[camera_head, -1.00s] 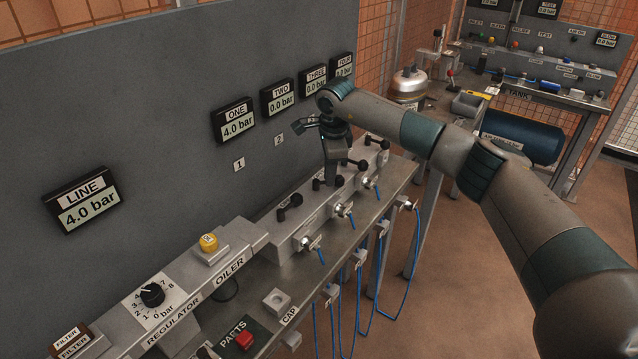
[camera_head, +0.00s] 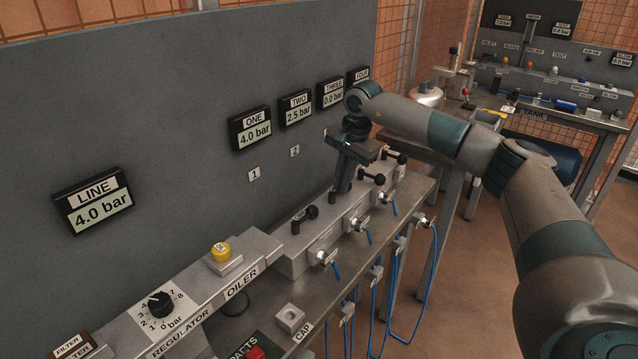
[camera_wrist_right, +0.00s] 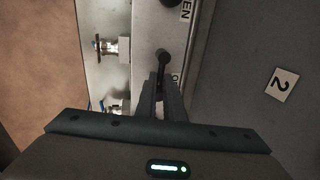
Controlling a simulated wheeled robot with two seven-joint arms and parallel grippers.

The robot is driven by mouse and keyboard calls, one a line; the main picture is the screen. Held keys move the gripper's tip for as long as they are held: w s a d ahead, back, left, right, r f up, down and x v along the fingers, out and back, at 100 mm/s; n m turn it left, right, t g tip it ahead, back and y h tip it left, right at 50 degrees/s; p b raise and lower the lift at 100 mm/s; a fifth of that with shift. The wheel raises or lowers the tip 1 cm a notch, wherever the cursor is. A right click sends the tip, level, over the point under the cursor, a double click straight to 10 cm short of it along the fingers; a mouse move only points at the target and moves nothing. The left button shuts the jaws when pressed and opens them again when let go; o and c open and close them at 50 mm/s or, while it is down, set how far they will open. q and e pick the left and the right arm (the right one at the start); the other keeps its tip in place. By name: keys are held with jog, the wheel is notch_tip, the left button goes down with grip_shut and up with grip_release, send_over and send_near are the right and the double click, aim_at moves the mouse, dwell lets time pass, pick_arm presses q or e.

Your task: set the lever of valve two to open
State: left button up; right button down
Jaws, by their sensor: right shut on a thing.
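My right gripper (camera_head: 343,184) is down at the valve block (camera_head: 290,266), shut on the lever of valve two, which it mostly hides in the head view. In the right wrist view the black lever (camera_wrist_right: 163,62) stands between the fingertips of the right gripper (camera_wrist_right: 162,98). Part of a label ending in "EN" shows near the top there. The display TWO (camera_head: 295,107) reads 2.5 bar. Neighbouring black levers, one (camera_head: 305,215) and three (camera_head: 372,178), stand on either side. My left gripper is not in view.
The display ONE (camera_head: 250,129) reads 4.0 bar, and THREE (camera_head: 330,92) reads 0.0 bar. Blue hoses (camera_head: 396,285) hang along the bench front. The yellow-topped oiler (camera_head: 221,252) and regulator knob (camera_head: 160,304) are nearer. Grey panel stands behind.

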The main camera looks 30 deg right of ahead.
jog(key=shift+d+f, duration=0.1)
jog(key=shift+d, duration=0.25)
jog(key=c, duration=1.9)
grip_release()
jog(key=shift+o, duration=0.2)
jog(key=shift+d, duration=0.2)
jog(key=shift+a, duration=0.15)
